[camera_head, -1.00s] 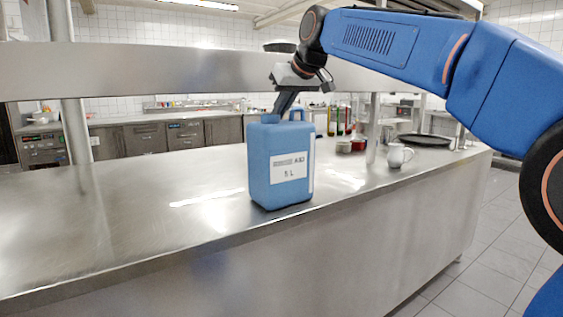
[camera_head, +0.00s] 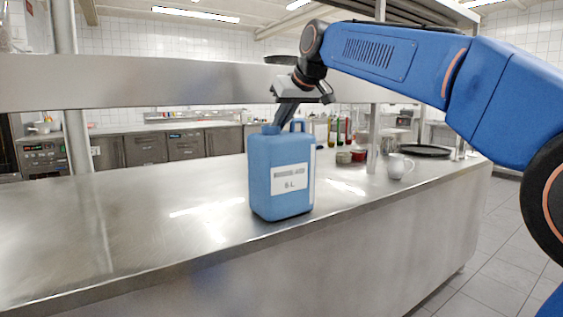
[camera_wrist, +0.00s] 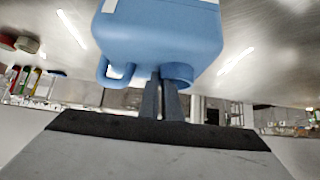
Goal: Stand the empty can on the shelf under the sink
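The blue can (camera_head: 270,205) has a white label and stands upright on the steel counter. Its handle (camera_head: 298,126) and cap show on top. In the wrist view the can (camera_wrist: 160,38) fills the top of the picture, with its handle at the left and its round cap (camera_wrist: 178,74) by the fingers. My gripper (camera_head: 282,118) reaches down onto the top of the can. In the wrist view its fingers (camera_wrist: 161,85) are close together between handle and cap and look shut on the can. The exact grip is hidden. No sink or shelf under one is recognisable.
A steel overshelf (camera_head: 150,84) on posts runs above the counter (camera_head: 130,230). A white mug (camera_head: 397,166), small red and green containers, bottles and a dark pan (camera_head: 424,150) stand to the right. The counter left of the can is clear. Tiled floor (camera_head: 500,240) lies open at right.

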